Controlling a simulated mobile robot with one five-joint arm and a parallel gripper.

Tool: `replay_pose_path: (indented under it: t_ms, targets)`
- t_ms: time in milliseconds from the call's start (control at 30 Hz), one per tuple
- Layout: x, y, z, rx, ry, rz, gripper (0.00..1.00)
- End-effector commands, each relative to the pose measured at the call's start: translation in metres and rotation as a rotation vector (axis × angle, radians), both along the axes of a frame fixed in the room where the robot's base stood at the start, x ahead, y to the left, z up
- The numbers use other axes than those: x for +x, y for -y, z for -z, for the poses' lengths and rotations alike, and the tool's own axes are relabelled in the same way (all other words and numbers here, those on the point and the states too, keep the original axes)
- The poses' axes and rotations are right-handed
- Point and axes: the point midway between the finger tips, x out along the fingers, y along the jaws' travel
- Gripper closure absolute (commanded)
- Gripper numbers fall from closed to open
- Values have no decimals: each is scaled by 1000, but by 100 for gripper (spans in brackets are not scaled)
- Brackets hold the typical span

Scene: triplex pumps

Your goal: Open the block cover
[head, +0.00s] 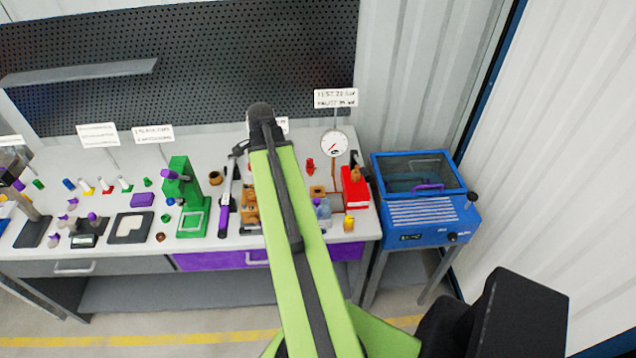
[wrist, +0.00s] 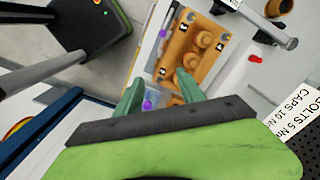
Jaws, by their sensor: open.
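An orange-brown block (wrist: 188,50) with round caps and dark marks on its top lies ahead of my gripper in the wrist view. A small pale-blue, clear-looking part with purple spots (wrist: 150,102) sits at its near end, partly hidden by my fingers. I cannot tell which surface is the block cover. My gripper (wrist: 160,92) is open, its two green fingers apart with nothing seen held between them. In the head view, brown parts (head: 250,206) and a pale-blue part (head: 322,211) show on either side of my green arm, which hides the bench between them. My gripper is hidden there.
A dial gauge (head: 334,143) and a red box (head: 355,189) stand at the bench's right end. A blue machine with a clear lid (head: 424,202) stands beyond it. A green press (head: 184,196) and several small parts occupy the left. A white sign (wrist: 292,125) shows at the wrist view's right.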

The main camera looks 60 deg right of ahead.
Motion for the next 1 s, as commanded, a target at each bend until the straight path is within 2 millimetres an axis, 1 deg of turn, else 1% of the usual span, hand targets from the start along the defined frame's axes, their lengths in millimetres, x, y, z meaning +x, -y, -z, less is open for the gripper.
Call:
replay_pose_path:
  t_ms: [33,100,200,300,367,533,667,767,1000]
  targets:
    - [-26,33,-25,1,0,160,54]
    - [-58,65,-36,1,0,358,54]
    - [-91,93,-44,1,0,548,54]
    - [-106,105,-47,1,0,640,54]
    - [-109,107,-46,1,0,658,54]
    - [-109,107,-40,0,0,659,54]
    - [-109,107,-26,0,0,657,54]
    - [-109,107,-10,0,0,657,54]
    - [-109,107,40,0,0,656,54]
